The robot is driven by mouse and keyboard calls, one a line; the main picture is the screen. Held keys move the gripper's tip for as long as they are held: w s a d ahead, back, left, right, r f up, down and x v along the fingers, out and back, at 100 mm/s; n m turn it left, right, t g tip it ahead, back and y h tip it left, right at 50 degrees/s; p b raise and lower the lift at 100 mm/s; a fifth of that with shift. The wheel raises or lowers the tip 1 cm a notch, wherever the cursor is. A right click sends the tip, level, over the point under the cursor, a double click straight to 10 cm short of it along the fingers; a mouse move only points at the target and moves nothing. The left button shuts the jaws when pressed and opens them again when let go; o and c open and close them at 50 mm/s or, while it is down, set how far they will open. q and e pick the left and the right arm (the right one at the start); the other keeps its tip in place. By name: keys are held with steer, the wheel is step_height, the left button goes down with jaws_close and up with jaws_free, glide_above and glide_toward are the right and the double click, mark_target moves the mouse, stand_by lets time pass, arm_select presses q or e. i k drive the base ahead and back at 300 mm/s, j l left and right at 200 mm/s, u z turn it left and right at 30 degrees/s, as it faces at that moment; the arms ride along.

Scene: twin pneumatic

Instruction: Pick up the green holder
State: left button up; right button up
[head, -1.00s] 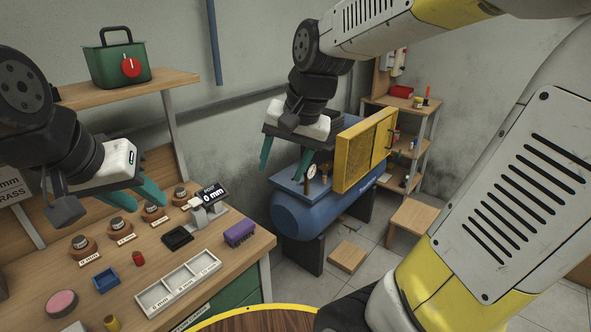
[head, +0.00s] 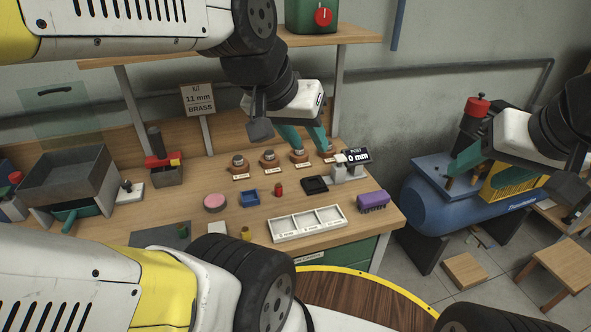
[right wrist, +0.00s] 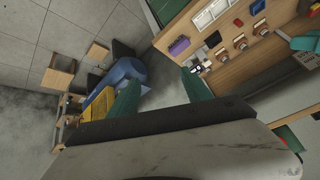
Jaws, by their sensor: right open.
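I cannot tell for sure which thing is the green holder. A green scoop-like piece (head: 72,216) sits at the grey bin's front. My left gripper (head: 312,150) is open and empty, its teal fingers hanging over the back of the bench near the row of small knobs. My right gripper (head: 513,172) is open in front of the blue compressor (head: 425,200). Its two teal fingers are spread apart with nothing between them in the right wrist view (right wrist: 160,95).
The bench (head: 215,235) holds a white three-part tray (head: 306,224), a purple block (head: 372,201), a blue bin (head: 250,199) and a grey bin (head: 65,175). A green case with a red dial (head: 312,15) stands on the shelf above. Stools stand on the floor at right.

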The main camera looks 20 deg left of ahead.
mark_target(181, 228)
steer(key=u, duration=2)
